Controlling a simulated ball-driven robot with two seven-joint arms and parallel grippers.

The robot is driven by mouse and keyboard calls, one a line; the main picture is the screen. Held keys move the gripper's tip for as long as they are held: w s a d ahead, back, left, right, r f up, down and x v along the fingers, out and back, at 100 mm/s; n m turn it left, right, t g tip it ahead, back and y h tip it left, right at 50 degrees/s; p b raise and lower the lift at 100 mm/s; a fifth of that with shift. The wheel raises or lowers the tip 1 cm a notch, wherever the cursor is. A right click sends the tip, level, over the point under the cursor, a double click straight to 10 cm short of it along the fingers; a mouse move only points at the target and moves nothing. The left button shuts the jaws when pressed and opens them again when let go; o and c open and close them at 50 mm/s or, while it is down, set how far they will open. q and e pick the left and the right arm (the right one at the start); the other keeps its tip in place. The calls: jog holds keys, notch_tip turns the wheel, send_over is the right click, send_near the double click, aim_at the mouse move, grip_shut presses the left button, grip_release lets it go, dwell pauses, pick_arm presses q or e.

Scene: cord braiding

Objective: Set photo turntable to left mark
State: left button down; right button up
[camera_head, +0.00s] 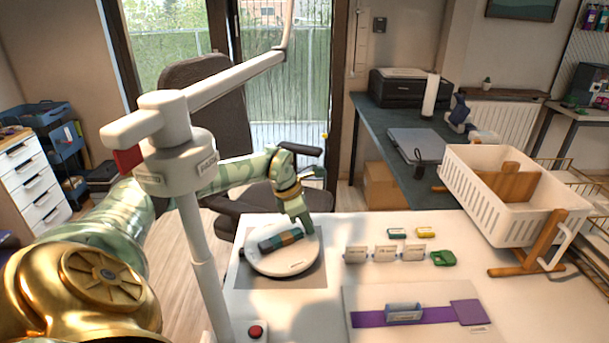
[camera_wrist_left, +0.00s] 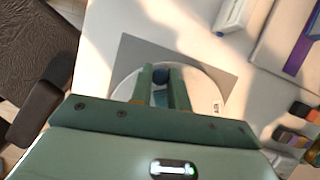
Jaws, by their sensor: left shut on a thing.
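The photo turntable is a round white disc (camera_head: 288,264) on a grey mat (camera_head: 310,280) at the left of the white table. It also shows in the left wrist view (camera_wrist_left: 208,95). A small dark mark shows on its near edge in the head view. My left gripper (camera_head: 275,243) reaches in low over the disc from its far right side. The fingers hide part of the knob. My right gripper is not in view.
A white jointed stand (camera_head: 205,265) rises left of the turntable, near a red button (camera_head: 255,330). Small card holders (camera_head: 385,253) and a green item (camera_head: 443,258) stand to the right. A purple strip (camera_head: 440,316) lies in front. A white basket (camera_head: 500,192) is at far right.

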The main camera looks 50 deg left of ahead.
aim_at(317, 244)
pick_arm(q)
jog(key=shift+s+d+m+g+h, duration=0.15)
jog(key=shift+d+m+g+h, duration=0.1)
jog(key=shift+d+m, duration=0.45)
jog(key=shift+s+d+m+g+h, duration=0.15)
jog(key=shift+d+m+g+h, duration=0.2)
jog(key=shift+m, duration=0.65)
jog(key=shift+s+d+m+g, duration=0.2)
jog(key=shift+d+m, duration=0.15)
jog(key=shift+m, duration=0.25)
jog(key=shift+s+d+m+g, duration=0.15)
jog(key=shift+d+m, duration=0.2)
jog(key=shift+m, duration=0.25)
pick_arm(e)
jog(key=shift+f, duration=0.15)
pick_arm(q)
jog(key=shift+s, duration=0.1)
jog(key=c, duration=1.3)
grip_release()
jog(key=shift+c, duration=0.2)
jog(key=p+v, duration=0.4)
jog(key=v, duration=1.2)
jog(key=shift+a, duration=0.25)
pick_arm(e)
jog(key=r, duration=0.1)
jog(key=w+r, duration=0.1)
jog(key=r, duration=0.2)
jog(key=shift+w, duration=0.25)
